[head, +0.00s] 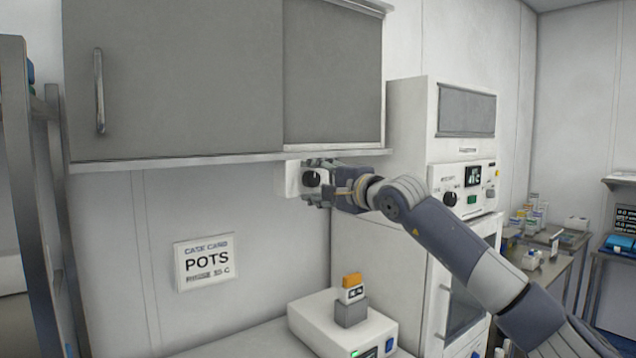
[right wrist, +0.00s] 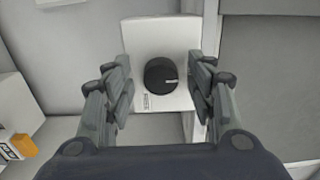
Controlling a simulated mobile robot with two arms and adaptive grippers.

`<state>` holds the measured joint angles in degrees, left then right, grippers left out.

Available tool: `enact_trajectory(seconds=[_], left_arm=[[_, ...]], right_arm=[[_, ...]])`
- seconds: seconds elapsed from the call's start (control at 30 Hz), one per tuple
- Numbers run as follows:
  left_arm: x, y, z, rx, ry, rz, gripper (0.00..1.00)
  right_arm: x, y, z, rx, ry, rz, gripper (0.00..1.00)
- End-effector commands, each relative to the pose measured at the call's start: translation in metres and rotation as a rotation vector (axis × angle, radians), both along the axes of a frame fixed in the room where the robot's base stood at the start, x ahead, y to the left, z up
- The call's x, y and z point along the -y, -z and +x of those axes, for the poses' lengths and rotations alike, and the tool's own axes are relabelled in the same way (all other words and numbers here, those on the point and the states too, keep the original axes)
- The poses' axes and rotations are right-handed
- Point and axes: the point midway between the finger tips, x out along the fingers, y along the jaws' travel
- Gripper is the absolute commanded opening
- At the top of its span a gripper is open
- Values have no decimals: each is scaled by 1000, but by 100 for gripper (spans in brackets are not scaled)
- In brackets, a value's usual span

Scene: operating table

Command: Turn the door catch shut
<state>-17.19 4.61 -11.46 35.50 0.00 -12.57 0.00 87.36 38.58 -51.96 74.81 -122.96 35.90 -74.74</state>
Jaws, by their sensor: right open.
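The door catch is a white box (head: 289,180) with a round black knob (head: 311,178), mounted just under the grey wall cabinet. In the right wrist view the black knob (right wrist: 161,75) sits on the white plate (right wrist: 150,38), and a pale pointer line on it points right. My right gripper (head: 318,181) is at the catch. In the right wrist view my right gripper (right wrist: 160,92) is open, one finger on each side of the knob, with gaps between fingers and knob. My left gripper is not in view.
The grey cabinet doors (head: 180,75) hang above the catch. A white device (head: 325,325) with a grey block and an orange-topped item stands on the counter below. A tall white unit (head: 410,110) stands right behind my arm. A POTS sign (head: 206,262) is on the wall.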

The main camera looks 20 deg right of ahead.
Motion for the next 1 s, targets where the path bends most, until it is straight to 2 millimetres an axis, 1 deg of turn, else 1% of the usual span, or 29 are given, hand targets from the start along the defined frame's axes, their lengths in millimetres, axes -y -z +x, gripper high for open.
enact_trajectory(seconds=[0.17,0.27,0.37,0.6,0.73,0.9,1.0], left_arm=[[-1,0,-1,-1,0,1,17],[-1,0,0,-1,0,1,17],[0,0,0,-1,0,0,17],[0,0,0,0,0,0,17],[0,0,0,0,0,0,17],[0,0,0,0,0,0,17],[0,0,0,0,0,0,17]], right_arm=[[4,0,-7,0,2,0,51],[8,-1,-18,1,1,-1,51],[14,0,-33,1,3,-3,51],[29,0,-77,2,2,-2,51],[35,0,-96,1,1,-2,51],[40,1,-110,-1,0,0,51],[40,1,-112,-1,0,0,51]])
